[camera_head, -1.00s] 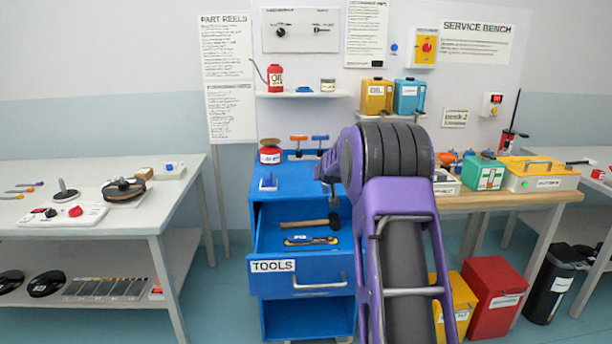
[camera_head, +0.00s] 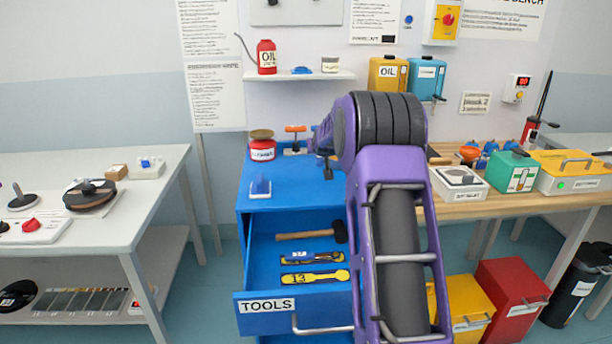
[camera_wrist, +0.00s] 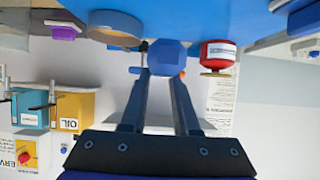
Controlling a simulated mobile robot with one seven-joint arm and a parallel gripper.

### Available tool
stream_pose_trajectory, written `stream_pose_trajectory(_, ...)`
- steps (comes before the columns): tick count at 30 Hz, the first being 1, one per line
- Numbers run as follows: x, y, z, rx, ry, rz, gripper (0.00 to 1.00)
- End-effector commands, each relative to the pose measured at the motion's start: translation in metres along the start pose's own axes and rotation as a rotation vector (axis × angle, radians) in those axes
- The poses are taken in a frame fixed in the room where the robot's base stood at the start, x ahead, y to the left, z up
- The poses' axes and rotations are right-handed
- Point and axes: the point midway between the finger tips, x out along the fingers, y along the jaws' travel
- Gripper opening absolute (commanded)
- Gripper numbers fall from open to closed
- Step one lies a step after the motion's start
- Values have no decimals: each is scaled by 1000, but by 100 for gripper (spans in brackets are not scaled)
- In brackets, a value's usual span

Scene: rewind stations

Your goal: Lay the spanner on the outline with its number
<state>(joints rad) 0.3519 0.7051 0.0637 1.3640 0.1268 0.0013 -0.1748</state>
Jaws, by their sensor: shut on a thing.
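The open blue drawer labelled TOOLS (camera_head: 267,305) holds a yellow spanner-shaped piece or outline marked 13 (camera_head: 314,277). Behind it lies a blue-and-yellow strip (camera_head: 311,257) whose number I cannot read. I cannot tell which marks are bare outlines. My gripper (camera_wrist: 160,72) shows in the wrist view with its fingers closed on a blue many-sided piece (camera_wrist: 167,56). I see that piece nearly end-on and cannot tell if it is the spanner. In the head view my purple arm hides the fingertips and the piece.
A hammer (camera_head: 308,235) lies at the drawer's back. The wooden bench (camera_head: 510,200) on the right carries boxes.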

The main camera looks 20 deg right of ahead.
Motion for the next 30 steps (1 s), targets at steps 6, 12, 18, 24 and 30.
stream_pose_trajectory(6,17,0,32,1,-4,-1,0)
stream_pose_trajectory(12,29,0,53,0,-1,0,0)
stream_pose_trajectory(18,38,0,70,1,-2,0,0)
stream_pose_trajectory(24,48,0,88,1,0,0,0)
stream_pose_trajectory(30,48,0,87,0,1,0,0)
